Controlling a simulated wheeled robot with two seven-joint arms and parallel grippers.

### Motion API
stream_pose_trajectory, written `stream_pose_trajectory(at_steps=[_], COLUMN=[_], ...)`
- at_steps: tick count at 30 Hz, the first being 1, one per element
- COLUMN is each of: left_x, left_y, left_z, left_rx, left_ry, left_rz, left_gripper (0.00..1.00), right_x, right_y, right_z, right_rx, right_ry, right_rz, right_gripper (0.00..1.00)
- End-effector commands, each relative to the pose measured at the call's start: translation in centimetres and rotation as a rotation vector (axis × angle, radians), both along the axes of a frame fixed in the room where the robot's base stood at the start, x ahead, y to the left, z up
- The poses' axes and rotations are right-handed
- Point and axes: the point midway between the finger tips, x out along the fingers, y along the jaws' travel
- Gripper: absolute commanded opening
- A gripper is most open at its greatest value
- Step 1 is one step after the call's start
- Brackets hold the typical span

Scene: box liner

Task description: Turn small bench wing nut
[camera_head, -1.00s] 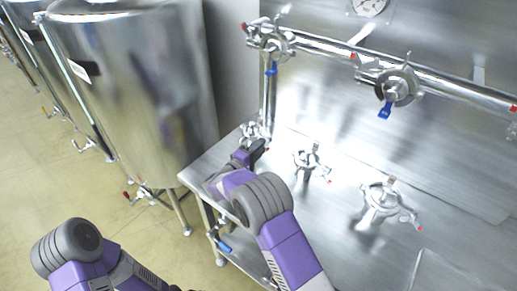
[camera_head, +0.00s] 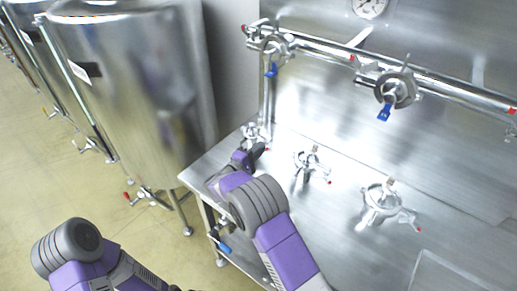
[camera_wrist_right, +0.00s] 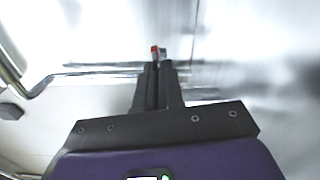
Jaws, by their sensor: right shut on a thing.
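Three metal clamps with wing nuts stand on the steel bench. The smallest clamp (camera_head: 250,131) is at the far left corner, partly hidden behind my right gripper (camera_head: 262,149). In the right wrist view, my right gripper (camera_wrist_right: 158,66) has its dark fingers close together. The red-tipped end of the wing nut (camera_wrist_right: 154,50) shows at the fingertips, and the gripper is shut on it. The middle clamp (camera_head: 305,162) and the larger right clamp (camera_head: 380,200) stand apart from my gripper. My left arm is at the lower left; its gripper is out of the picture.
A steel pipe (camera_head: 450,86) with clamps and blue-handled valves runs along the back wall, with a gauge (camera_head: 370,6) above it. Large steel tanks (camera_head: 130,80) stand left of the bench (camera_head: 330,235). The bench's middle and front have free room.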

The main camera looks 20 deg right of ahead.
Motion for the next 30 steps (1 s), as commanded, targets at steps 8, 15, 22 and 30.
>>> stream_pose_trajectory(at_steps=[8, 15, 22, 30], left_x=[0.0, 0.0, 0.0, 0.0], left_y=[0.0, 0.0, 0.0, 0.0], left_z=[1.2, 2.5, 3.9, 5.5], left_rx=[0.000, 0.000, 0.000, 0.000], left_ry=[0.000, 0.000, 0.000, 0.000], left_rz=[0.000, 0.000, 0.000, 0.000], left_gripper=[0.43, 0.43, 0.43, 0.43], right_x=[0.0, 0.0, 0.0, 0.0], right_y=[0.1, 0.1, 0.1, 0.1], right_z=[0.2, 0.2, 0.2, 0.2], right_rx=[-0.156, -0.297, -0.431, -0.589], right_ry=[0.197, 0.377, 0.550, 0.753], right_rz=[0.001, 0.002, 0.002, 0.002], right_gripper=[0.00, 0.00, 0.00, 0.00])
